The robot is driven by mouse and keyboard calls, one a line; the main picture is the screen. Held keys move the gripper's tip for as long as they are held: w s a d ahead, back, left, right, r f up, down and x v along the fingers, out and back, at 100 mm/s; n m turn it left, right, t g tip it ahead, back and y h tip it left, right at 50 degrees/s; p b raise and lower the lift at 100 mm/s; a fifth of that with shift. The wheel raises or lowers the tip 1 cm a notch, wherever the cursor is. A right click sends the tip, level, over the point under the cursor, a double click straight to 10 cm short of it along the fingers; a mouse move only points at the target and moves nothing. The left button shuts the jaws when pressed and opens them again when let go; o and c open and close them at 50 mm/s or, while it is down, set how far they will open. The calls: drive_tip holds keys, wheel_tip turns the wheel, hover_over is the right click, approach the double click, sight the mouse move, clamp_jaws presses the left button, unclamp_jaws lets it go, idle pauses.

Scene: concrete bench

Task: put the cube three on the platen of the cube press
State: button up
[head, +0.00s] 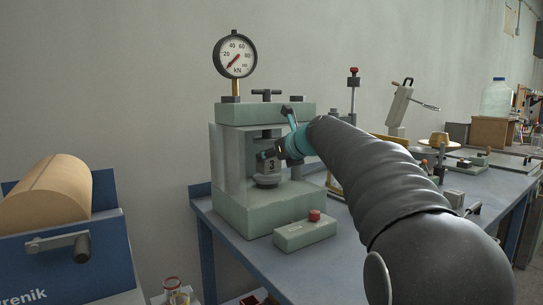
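The cube press (258,207) is a grey-green frame standing on the blue bench, with a round dial on top. Inside its opening, cube three (268,165), a small grey cube marked "3", shows just above the round lower platen (267,181). I cannot tell whether it rests on the platen or is held slightly above it. My gripper (267,155) reaches into the opening from the right, its dark fingers at the top of the cube. The fingers are too small and partly hidden to tell whether they grip it.
A grey control box (304,234) with a red button stands in front of the press. The dial gauge (235,55) rises above it. A blue machine with a tan drum (45,193) is at left. Other bench equipment stands right, behind my arm.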

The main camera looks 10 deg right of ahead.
drive_tip(key=o, duration=0.4)
drive_tip(key=shift+f, duration=0.25)
drive_tip(key=shift+r, duration=0.3)
drive_tip(key=v, duration=1.2)
drive_tip(key=shift+r, duration=0.45)
